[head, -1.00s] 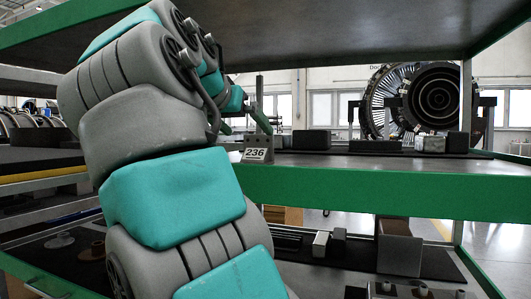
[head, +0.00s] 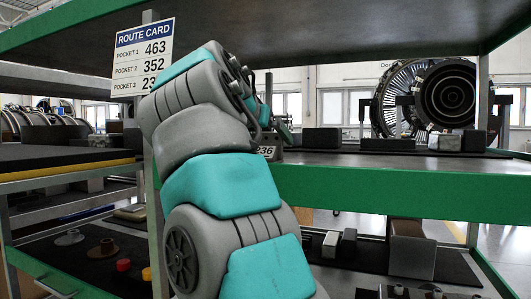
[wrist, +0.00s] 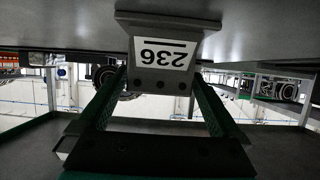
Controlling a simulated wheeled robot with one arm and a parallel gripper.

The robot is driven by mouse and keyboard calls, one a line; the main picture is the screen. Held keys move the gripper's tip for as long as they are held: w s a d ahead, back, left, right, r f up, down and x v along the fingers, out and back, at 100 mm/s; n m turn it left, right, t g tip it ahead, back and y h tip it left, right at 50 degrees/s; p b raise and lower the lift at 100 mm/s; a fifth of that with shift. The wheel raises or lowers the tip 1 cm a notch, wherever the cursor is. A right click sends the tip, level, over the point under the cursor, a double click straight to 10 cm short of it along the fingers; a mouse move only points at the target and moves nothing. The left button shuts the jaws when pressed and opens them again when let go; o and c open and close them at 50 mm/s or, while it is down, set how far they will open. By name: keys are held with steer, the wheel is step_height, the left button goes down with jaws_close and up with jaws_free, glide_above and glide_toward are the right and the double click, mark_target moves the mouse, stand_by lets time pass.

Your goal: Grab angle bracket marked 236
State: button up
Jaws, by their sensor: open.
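The angle bracket marked 236 (head: 267,153) stands on the shelf near its front edge, partly hidden by my arm in the head view. A thin upright part rises behind its label. In the wrist view the bracket (wrist: 162,58) appears upside down at the top middle, its white 236 label facing the camera. My gripper (wrist: 160,84) is open, with one green finger on each side of the bracket's lower picture area. I cannot tell whether the fingers touch it. In the head view my gripper is mostly hidden behind my arm.
Dark blocks (head: 322,139) and a grey block (head: 450,142) stand to the right on the same shelf. The green shelf edge (head: 400,193) runs below. A route card (head: 144,56) on the left post lists 463, 352 and a partly hidden third number. A shelf hangs overhead.

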steer(key=c, duration=1.2)
steer(key=shift+c, duration=0.2)
steer(key=shift+r, duration=0.15)
